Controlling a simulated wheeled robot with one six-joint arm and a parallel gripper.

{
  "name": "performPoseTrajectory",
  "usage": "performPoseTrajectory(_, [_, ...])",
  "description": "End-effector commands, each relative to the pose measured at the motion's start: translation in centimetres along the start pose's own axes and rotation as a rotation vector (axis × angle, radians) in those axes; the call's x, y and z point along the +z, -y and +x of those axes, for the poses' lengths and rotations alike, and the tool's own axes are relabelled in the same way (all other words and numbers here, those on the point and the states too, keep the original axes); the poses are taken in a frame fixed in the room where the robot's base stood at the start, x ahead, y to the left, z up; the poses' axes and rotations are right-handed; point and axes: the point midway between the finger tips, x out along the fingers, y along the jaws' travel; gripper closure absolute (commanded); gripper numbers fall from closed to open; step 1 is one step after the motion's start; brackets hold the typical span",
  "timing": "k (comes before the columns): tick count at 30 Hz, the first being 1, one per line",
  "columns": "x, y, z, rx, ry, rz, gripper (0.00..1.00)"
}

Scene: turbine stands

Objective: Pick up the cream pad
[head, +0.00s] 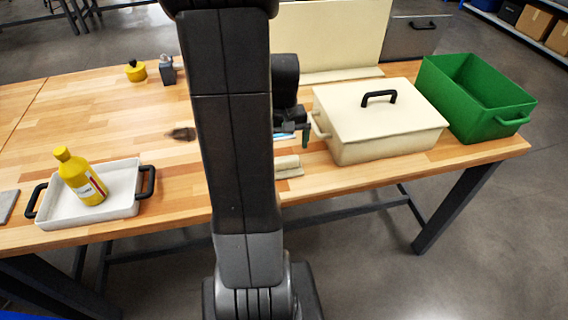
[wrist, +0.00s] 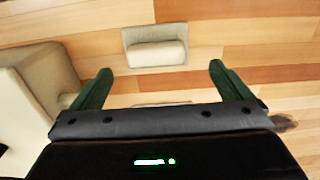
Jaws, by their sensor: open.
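The cream pad (head: 288,166) lies on the wooden table near its front edge, just right of my arm in the head view, which may hide its left side. In the wrist view the cream pad (wrist: 155,45) is a pale block with a raised lighter part, beyond the fingertips and between their lines. My gripper (wrist: 160,72) is open and empty, its two green fingers spread wide and apart from the pad. In the head view my gripper (head: 305,132) shows partly behind my arm, above the table and farther back than the pad.
A cream lidded box (head: 350,138) with a black handle stands close right of my gripper. A green bin (head: 480,105) is beyond it. A white tray (head: 120,205) holding a yellow bottle (head: 80,177) stands left. A dark object (head: 182,133) lies left of my arm.

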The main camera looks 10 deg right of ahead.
Motion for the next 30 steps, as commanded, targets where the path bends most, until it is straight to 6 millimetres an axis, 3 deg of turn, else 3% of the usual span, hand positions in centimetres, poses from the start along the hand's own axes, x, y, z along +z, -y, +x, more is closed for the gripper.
performPoseTrajectory(9, [0.0,-0.2,2.1,0.000,0.002,0.001,0.02])
performPoseTrajectory(20, [-0.2,-0.6,6.2,0.000,0.001,0.000,0.02])
performPoseTrajectory(30, [-0.3,-0.6,6.6,0.000,-0.002,0.000,0.04])
